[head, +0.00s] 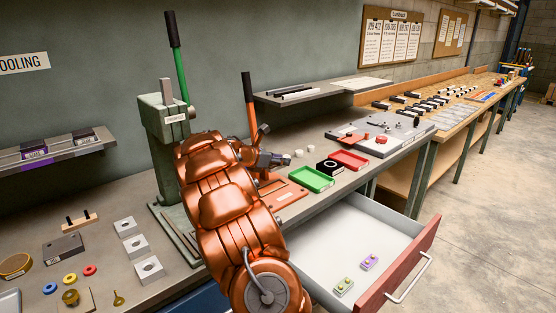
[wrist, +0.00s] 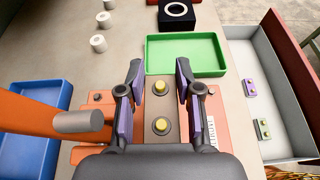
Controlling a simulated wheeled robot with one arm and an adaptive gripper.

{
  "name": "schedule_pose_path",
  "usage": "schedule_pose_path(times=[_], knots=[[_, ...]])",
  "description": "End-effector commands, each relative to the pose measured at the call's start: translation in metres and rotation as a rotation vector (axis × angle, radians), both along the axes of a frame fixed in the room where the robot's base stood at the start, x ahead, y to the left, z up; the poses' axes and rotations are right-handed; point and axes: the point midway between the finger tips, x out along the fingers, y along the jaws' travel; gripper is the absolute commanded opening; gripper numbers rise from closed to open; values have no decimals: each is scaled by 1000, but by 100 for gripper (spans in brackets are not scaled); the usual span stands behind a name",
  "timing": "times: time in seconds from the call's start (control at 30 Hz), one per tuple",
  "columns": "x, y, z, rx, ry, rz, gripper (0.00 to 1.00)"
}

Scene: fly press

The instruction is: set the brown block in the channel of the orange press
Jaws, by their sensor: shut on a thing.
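My gripper (wrist: 160,82) is shut on the brown block (wrist: 161,107), which has two yellow knobs on top. The fingers stand on either side of it, seen from above in the wrist view. The orange press (wrist: 92,152) shows its base on both sides of the block, so the block is over or between its sides. I cannot tell whether the block rests in the channel or is held above it. In the head view, the press base (head: 292,193) and lever (head: 249,88) show behind my arm, and my gripper (head: 285,160) is over the base; the block is hidden there.
A green tray (head: 311,180) lies just beyond the press, with a red tray (head: 349,159) and a black block (head: 328,167) near it. A green press (head: 165,130) stands to the left. The open drawer (head: 400,232) holds two small knobbed blocks.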

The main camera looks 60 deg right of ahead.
Motion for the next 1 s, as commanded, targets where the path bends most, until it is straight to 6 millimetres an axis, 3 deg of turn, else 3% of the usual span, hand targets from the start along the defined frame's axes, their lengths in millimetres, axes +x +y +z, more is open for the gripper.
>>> schedule_pose_path(times=[0.6,1.0], knots=[[0,0,-49,1,2,1,0],[0,0,-59,0,0,1,0]])
